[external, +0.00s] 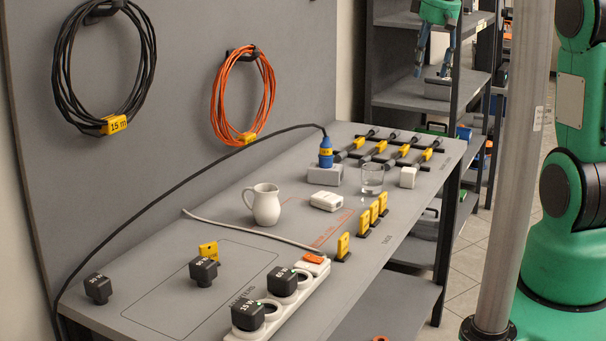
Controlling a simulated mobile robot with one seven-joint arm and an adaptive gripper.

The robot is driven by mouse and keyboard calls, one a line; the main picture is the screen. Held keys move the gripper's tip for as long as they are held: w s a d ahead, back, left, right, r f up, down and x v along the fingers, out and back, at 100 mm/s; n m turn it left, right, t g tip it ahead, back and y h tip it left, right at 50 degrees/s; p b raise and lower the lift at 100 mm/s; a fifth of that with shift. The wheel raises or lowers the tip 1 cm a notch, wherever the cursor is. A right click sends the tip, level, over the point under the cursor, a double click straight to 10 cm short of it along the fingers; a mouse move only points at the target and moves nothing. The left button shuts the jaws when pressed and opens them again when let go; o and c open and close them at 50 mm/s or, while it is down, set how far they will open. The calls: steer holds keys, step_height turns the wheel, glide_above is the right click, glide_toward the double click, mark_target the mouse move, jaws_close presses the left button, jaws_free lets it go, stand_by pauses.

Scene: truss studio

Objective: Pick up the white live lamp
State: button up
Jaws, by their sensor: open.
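No thing on the bench is plainly a lamp at this size. A flat white device (326,201) lies near the middle of the grey bench, by orange markings. A small white block (408,177) stands farther back, right of a clear glass (372,179). I cannot tell which, if either, is the white live lamp. My gripper (433,71) is at the top right, high and well apart from both. Its fingers point down, spread open, with nothing between them; shelving shows behind it.
A white pitcher (264,205) stands left of the flat device. Yellow upright tags (362,222) line the right edge. A power strip (312,272) holds black cubes in front. A metal pole (517,150) rises at right.

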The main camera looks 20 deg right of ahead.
steer(key=w+d+f+n+g+p, duration=0.15)
steer(key=w+d+f, duration=0.25)
steer(key=w+f, duration=0.6)
steer(key=n+p, duration=0.2)
steer(key=n, duration=0.1)
glide_above(409, 169)
steer(key=s+d, duration=0.1)
step_height(409, 169, down, 13)
steer(key=shift+d+m+y, duration=0.1)
steer(key=shift+m+y, duration=0.15)
steer(key=shift+y, duration=0.15)
steer(key=shift+f, duration=0.15)
steer(key=shift+w+a+f, duration=0.1)
steer(key=shift+a+f, duration=0.05)
steer(key=shift+f, duration=1.2)
steer(key=shift+w+a+f, duration=0.1)
steer(key=shift+a+f, duration=0.1)
steer(key=shift+f, duration=1.2)
steer(key=shift+w+a+f, duration=0.1)
steer(key=shift+a+f, duration=0.05)
steer(key=shift+f, duration=1.2)
steer(key=shift+f, duration=0.1)
steer(key=shift+w+a+f, duration=0.1)
steer(key=shift+f, duration=1.15)
steer(key=shift+w+a+f, duration=0.1)
steer(key=shift+f, duration=1.15)
